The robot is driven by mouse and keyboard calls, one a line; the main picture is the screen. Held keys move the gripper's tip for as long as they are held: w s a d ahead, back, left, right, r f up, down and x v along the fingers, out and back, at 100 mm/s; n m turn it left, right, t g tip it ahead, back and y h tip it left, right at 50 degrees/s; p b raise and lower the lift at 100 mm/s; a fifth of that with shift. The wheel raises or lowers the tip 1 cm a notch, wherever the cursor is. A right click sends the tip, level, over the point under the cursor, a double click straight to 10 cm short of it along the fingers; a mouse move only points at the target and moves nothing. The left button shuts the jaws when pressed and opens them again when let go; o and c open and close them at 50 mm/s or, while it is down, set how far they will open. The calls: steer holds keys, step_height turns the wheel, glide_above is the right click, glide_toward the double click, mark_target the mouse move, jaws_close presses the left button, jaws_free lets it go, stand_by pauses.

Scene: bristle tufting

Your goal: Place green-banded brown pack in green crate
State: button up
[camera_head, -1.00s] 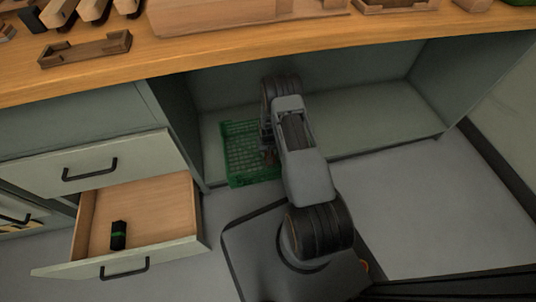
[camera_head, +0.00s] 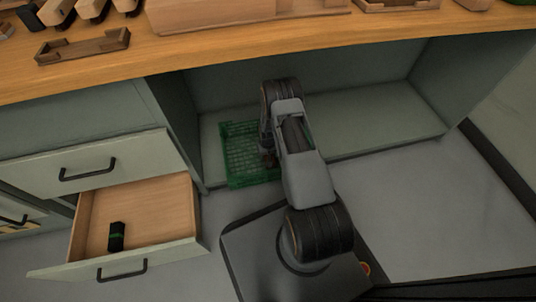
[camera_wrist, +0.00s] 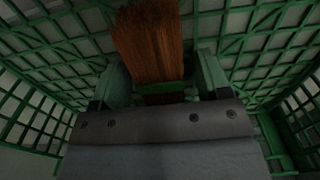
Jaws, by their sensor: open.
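The brown bristle pack (camera_wrist: 150,42) with a green band (camera_wrist: 160,88) shows in the wrist view, between the two fingers of my gripper (camera_wrist: 162,75). The fingers are open, one on each side of the pack. The green crate (camera_wrist: 45,42) has a grid wall and floor around both of them, so the pack is inside the crate. In the head view the green crate (camera_head: 242,160) sits on the low shelf, and my gripper reaches down into its right part.
An open drawer (camera_head: 150,205) at the left holds a black pack with a green band (camera_head: 116,236). The wooden worktop (camera_head: 240,48) above carries trays and blocks. The shelf (camera_head: 385,118) right of my arm is clear.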

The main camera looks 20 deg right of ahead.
steer(key=shift+r+p, duration=1.95)
steer(key=shift+r, duration=2)
